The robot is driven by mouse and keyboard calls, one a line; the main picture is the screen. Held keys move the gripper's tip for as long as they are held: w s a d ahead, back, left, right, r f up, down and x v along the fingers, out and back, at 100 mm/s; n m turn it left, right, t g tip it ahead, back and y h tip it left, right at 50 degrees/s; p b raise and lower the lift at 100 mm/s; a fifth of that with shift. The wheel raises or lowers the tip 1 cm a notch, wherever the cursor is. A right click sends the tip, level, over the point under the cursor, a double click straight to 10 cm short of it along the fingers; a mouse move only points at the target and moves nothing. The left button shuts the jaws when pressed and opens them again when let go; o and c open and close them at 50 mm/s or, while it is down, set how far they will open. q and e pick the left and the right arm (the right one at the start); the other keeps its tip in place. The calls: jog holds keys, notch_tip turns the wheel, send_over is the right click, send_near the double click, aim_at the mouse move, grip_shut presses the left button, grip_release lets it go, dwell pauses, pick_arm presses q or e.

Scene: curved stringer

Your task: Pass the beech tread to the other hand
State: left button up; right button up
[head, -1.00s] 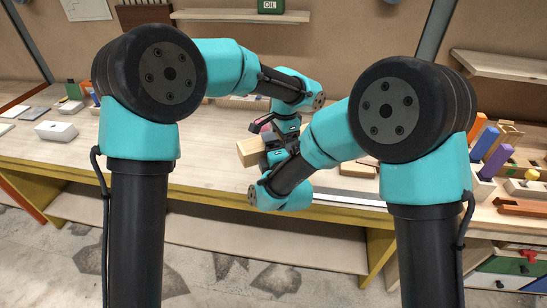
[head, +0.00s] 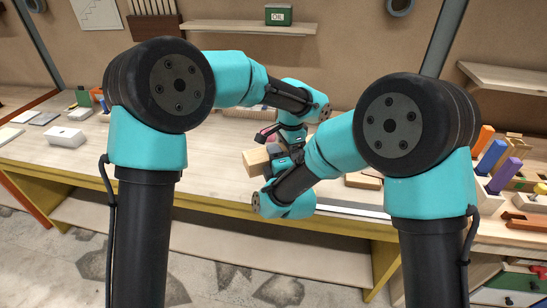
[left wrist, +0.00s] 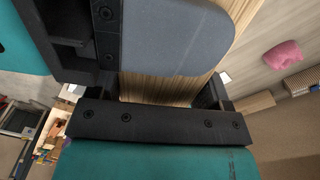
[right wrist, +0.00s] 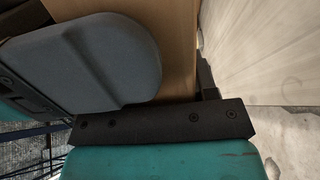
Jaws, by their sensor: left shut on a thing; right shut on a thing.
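The beech tread (head: 256,161) is a pale wooden block held above the front part of the bench, between my two arms' ends. Its end sticks out to the left of the grippers in the head view. My left gripper (head: 291,141) reaches it from behind and is shut on it. My right gripper (head: 282,165) reaches it from the front and is shut on it too. The tread's grain fills the gap between the jaws in the left wrist view (left wrist: 160,88), and its smooth side shows in the right wrist view (right wrist: 180,50). The fingertips are mostly hidden.
The wooden bench (head: 150,150) is largely clear at left, with a white box (head: 64,137) there. At right stand orange and purple pieces (head: 500,175) on holders. A wooden piece (head: 362,180) lies right of the grippers. A pink object (left wrist: 283,55) shows in the left wrist view.

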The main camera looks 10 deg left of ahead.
jog(key=shift+c, duration=1.4)
pick_arm(q)
jog(key=o, duration=1.4)
pick_arm(e)
jog(key=shift+r, duration=0.1)
jog(key=shift+c, duration=0.3)
pick_arm(q)
notch_tip(320, 180, up, 12)
jog(key=shift+r, duration=0.1)
